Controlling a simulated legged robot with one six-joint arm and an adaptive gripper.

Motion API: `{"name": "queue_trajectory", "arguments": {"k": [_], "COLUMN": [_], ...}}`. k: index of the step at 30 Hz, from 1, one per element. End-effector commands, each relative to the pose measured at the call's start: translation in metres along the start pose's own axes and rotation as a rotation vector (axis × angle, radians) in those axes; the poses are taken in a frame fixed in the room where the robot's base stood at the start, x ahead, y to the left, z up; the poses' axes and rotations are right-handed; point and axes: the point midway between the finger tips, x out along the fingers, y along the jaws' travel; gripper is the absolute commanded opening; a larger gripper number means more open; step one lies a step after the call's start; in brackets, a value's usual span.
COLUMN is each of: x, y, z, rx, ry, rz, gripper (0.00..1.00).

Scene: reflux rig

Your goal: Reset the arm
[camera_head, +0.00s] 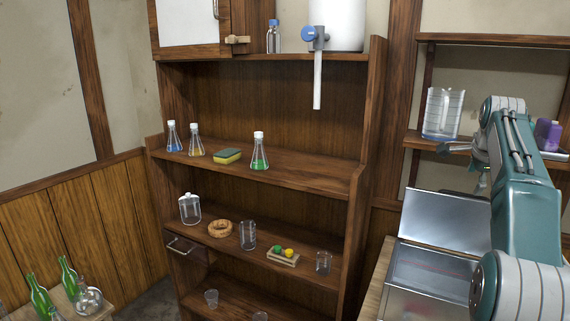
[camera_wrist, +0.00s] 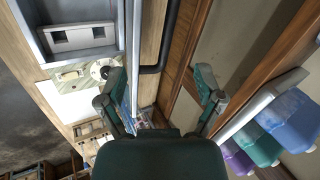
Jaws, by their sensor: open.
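My arm (camera_head: 525,200), teal and white, rises along the right side of the body camera view. Its fingers do not show clearly there. In the wrist view my gripper (camera_wrist: 162,88) is open, with its two dark green fingers wide apart and nothing between them. A dark pipe and wooden trim show beyond the fingers.
A wooden shelf unit (camera_head: 275,178) holds flasks, a sponge (camera_head: 227,156) and glassware. A graduated beaker (camera_head: 443,112) stands on the right shelf near my arm. A metal box (camera_head: 430,260) with a raised lid is below. Coloured bottles (camera_wrist: 288,118) are right of my gripper.

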Motion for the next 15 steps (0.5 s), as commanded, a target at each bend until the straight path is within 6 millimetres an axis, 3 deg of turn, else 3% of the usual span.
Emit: {"name": "queue_trajectory", "arguments": {"k": [8,15], "x": [-0.045,-0.085], "y": [0.029,0.091], "z": [0.059,0.119], "rx": [-0.283,-0.628], "ry": [-0.037,-0.077], "rz": [-0.010,-0.032], "gripper": [0.86,0.86]}}
